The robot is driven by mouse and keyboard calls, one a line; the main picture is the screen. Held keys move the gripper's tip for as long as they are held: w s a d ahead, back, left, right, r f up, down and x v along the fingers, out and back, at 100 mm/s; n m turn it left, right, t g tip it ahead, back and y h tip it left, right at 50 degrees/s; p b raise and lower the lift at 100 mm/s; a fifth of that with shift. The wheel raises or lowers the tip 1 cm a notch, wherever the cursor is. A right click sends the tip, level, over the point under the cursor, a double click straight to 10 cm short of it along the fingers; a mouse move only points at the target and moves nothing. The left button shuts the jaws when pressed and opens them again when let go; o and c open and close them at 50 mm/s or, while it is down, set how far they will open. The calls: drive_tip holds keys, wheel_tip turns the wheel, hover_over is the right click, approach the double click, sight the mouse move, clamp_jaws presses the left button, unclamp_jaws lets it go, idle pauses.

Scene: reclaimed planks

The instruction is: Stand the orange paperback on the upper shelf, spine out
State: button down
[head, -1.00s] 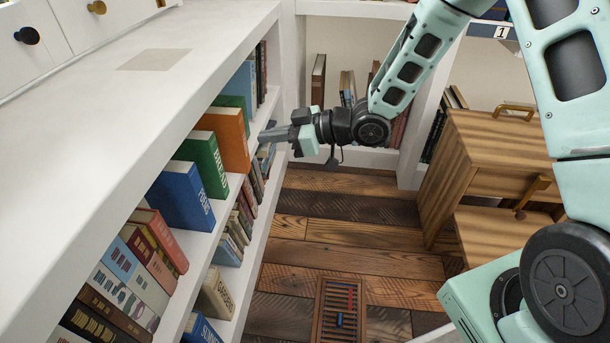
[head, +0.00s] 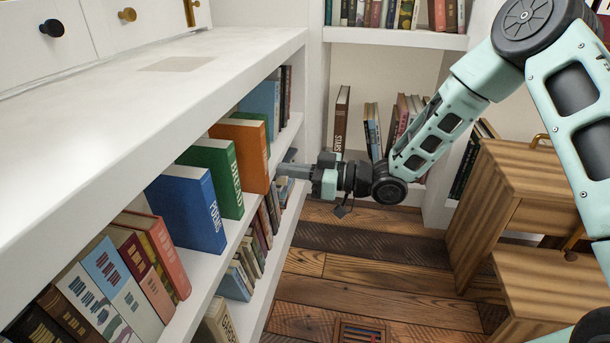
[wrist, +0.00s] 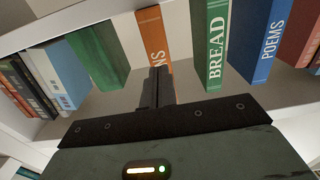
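The orange paperback (head: 243,150) stands upright on the upper shelf (head: 241,230), with its lettered spine facing out. It stands between a green book marked BREAD (head: 215,177) and another green book (wrist: 98,55). My gripper (head: 284,170) is in front of the orange spine. In the wrist view my gripper's fingers (wrist: 158,88) lie close together, look shut, and point at the lower part of the orange spine (wrist: 154,42). I see nothing between them. The fingers hide the bottom of the spine. Whether the tips touch it I cannot tell.
A blue book marked POEMS (head: 190,208) stands beside BREAD. More books (head: 120,270) fill the near end. A lower shelf of books lies underneath. A wooden cabinet (head: 515,190) stands at the right. The plank floor (head: 350,262) between is mostly open.

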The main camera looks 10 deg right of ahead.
sight(266, 167)
drive_tip(key=shift+w+a, duration=0.25)
drive_tip(key=shift+a, duration=0.3)
drive_tip(key=shift+x, duration=1.8)
drive_tip(key=shift+p+v, duration=0.6)
drive_tip(key=shift+v, duration=1.4)
